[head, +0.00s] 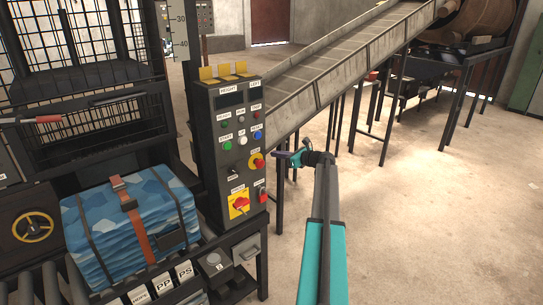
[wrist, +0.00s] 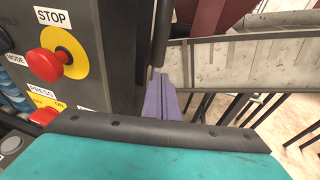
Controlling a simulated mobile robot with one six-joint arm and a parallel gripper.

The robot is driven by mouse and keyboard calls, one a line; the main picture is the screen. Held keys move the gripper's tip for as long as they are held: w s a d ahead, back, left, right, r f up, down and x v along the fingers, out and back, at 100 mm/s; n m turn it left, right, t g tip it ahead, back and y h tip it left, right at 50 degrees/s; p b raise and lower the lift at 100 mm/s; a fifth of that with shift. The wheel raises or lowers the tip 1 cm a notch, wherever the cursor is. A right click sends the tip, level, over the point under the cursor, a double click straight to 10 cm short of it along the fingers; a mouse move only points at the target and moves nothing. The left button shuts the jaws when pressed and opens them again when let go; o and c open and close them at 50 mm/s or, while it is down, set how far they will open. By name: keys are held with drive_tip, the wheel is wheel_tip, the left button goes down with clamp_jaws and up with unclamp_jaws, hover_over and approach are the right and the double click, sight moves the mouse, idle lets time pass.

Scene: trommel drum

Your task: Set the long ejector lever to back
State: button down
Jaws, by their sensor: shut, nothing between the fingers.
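A long bar with a red grip (head: 48,119) lies nearly level across the front of the dark mesh cage at the far left of the head view. It looks like the ejector lever, but no label on it can be read. My gripper (head: 283,159) is to the right of the control panel, well away from that lever. In the wrist view its purple fingers (wrist: 171,98) are together with nothing between them. The lever is not in the wrist view.
The control panel (head: 226,147) stands between my gripper and the lever. Its red stop button (wrist: 47,63) is close at left in the wrist view. A strapped blue bale (head: 92,238) sits below the lever. A sloping conveyor (head: 330,70) rises behind. The floor at right is clear.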

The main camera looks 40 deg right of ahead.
drive_tip(key=b+v, duration=0.1)
drive_tip(key=v, duration=0.6)
drive_tip(key=shift+r+b, duration=0.25)
drive_tip(key=shift+b, duration=0.1)
drive_tip(key=shift+s, duration=0.15)
